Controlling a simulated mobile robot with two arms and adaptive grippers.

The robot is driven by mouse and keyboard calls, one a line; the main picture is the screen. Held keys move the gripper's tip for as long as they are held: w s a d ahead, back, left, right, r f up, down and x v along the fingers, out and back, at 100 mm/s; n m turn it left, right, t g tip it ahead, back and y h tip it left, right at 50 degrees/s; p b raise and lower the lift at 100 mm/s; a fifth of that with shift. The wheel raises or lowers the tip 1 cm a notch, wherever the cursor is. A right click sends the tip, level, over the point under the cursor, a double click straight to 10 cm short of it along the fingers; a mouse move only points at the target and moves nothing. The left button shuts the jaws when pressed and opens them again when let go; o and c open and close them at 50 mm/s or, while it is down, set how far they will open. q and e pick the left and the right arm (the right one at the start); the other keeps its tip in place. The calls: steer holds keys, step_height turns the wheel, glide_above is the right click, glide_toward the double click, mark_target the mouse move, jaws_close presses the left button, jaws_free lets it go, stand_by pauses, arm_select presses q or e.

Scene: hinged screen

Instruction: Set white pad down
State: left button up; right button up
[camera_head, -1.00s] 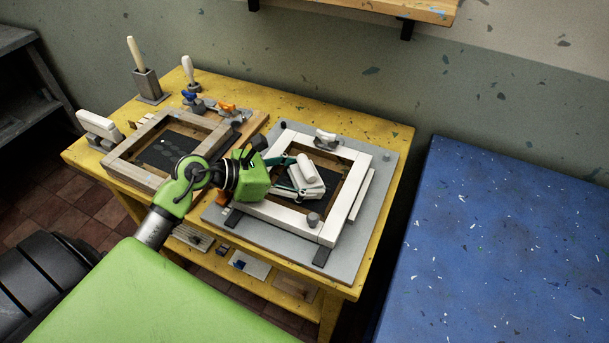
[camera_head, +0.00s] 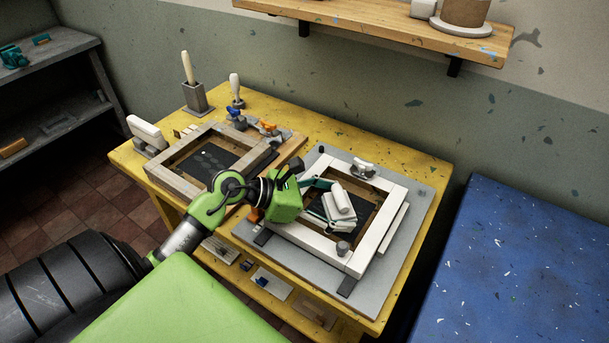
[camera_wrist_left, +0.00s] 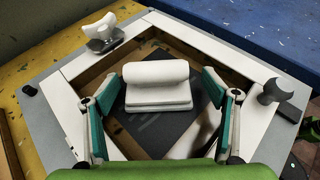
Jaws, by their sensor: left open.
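The white pad (camera_head: 341,207), a pale block with a rounded roll on top, is inside the white wooden frame (camera_head: 382,225) on the right of the yellow table. In the left wrist view the pad (camera_wrist_left: 157,87) appears to lie upright on the dark panel (camera_wrist_left: 165,132) within the frame. My left gripper (camera_head: 326,198) is at the pad. In the wrist view its green-padded fingers (camera_wrist_left: 160,112) are spread on both sides, with gaps to the pad. The pad's underside is hidden. My right gripper is not in view.
A second wooden frame (camera_head: 172,178) lies to the left. Orange and blue clamps, a holder with a white-handled tool (camera_head: 196,96) and a white block (camera_head: 146,132) stand around it. A blue speckled surface (camera_head: 520,270) is at right. A shelf (camera_head: 380,28) hangs above.

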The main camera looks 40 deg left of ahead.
arm_select(q)
steer(key=b+v, duration=0.2)
steer(key=v, duration=1)
steer(key=shift+w+r, duration=0.15)
steer(key=shift+r, duration=0.05)
